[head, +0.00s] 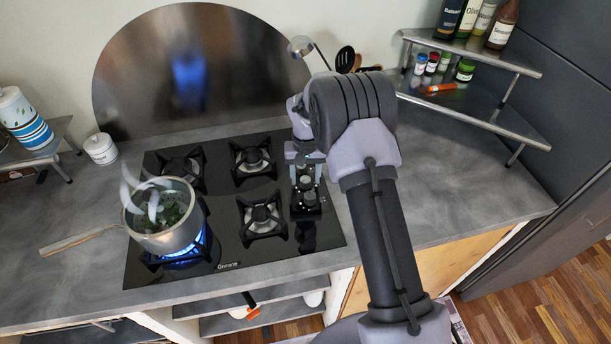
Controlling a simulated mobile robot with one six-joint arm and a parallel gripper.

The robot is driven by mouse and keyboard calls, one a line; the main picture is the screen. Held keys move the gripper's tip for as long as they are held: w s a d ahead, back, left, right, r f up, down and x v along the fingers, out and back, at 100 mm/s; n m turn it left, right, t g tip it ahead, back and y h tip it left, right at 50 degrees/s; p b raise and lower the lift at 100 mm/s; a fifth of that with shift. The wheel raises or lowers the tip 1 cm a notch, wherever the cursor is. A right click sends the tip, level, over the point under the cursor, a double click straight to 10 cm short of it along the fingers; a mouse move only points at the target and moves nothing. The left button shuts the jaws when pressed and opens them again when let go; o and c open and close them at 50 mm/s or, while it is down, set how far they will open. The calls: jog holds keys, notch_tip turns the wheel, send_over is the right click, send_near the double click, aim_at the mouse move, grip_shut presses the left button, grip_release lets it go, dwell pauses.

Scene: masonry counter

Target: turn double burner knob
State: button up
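The black gas hob (225,222) is set in the grey counter. A column of dark knobs (309,199) runs along its right side, between the right burners and the hob's right edge. I cannot tell which one is the double burner knob. My gripper (305,175) points down over the far part of this column. Its two fingers stand apart, with a knob showing between or just below them. Whether the fingers touch it cannot be seen. My wrist hides the area behind the far knobs.
A steaming pot (165,222) stands on the front-left burner over a blue flame, its handle pointing left. A round metal splashback (190,70) rises behind. A corner shelf (480,110) with jars and bottles stands right. Bare counter (455,185) lies right of my arm.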

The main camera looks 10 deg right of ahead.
aim_at(306, 179)
notch_tip(306, 179, up, 18)
jog(key=p, duration=0.3)
jog(key=shift+f+p, duration=0.25)
jog(key=shift+p, duration=0.05)
